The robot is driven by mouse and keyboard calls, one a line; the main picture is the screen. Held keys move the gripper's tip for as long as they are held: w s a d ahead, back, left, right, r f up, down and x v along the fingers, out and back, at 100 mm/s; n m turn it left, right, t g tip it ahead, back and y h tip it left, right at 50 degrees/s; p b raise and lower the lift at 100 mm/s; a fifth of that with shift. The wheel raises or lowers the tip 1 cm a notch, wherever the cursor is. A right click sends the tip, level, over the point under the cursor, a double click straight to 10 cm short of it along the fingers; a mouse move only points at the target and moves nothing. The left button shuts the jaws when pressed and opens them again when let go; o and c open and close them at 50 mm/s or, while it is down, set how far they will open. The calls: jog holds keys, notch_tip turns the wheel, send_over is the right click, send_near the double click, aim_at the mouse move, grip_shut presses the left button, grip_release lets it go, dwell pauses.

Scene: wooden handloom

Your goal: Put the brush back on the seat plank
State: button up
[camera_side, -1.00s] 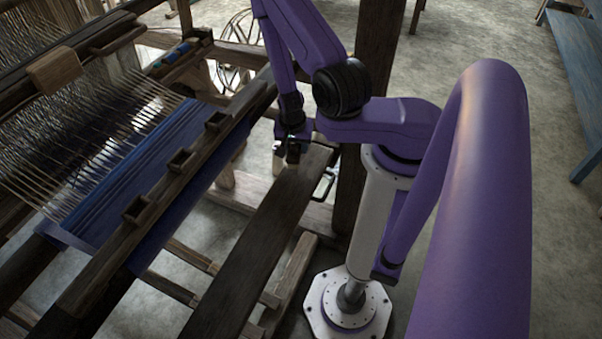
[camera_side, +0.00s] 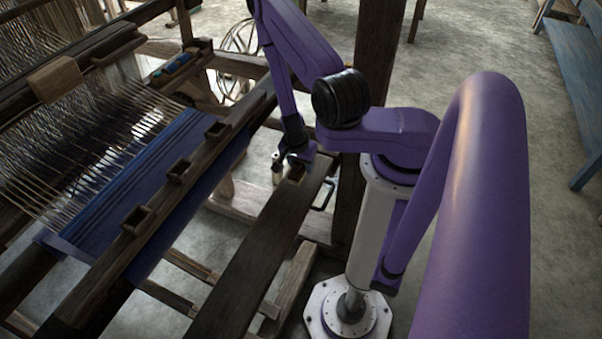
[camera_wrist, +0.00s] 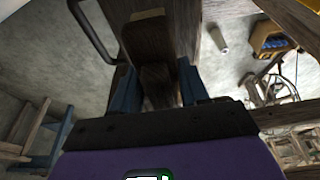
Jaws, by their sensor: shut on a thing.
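The seat plank (camera_side: 262,250) is a long dark board running from the lower middle up to the loom's right post. My gripper (camera_side: 296,163) is over the plank's far end. In the wrist view, the two blue fingers of my gripper (camera_wrist: 158,88) are closed on a dark brown wooden piece, which looks like the brush (camera_wrist: 156,76). In the side view the brush is mostly hidden by the fingers, with a small tan patch showing under them. I cannot tell whether it touches the plank.
A pale cylinder (camera_side: 277,168) stands just left of the plank's far end; it also shows in the wrist view (camera_wrist: 218,39). A black handle (camera_wrist: 92,32) sticks out beside the plank. Blue cloth (camera_side: 130,182) and the loom's dark beam lie left. A thick post (camera_side: 373,90) rises behind.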

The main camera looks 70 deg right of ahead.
aim_at(301, 172)
jog(key=shift+f, duration=1.95)
jog(key=shift+f, duration=0.1)
jog(key=o, duration=0.9)
jog(key=shift+o, duration=0.2)
jog(key=shift+v, duration=6.1)
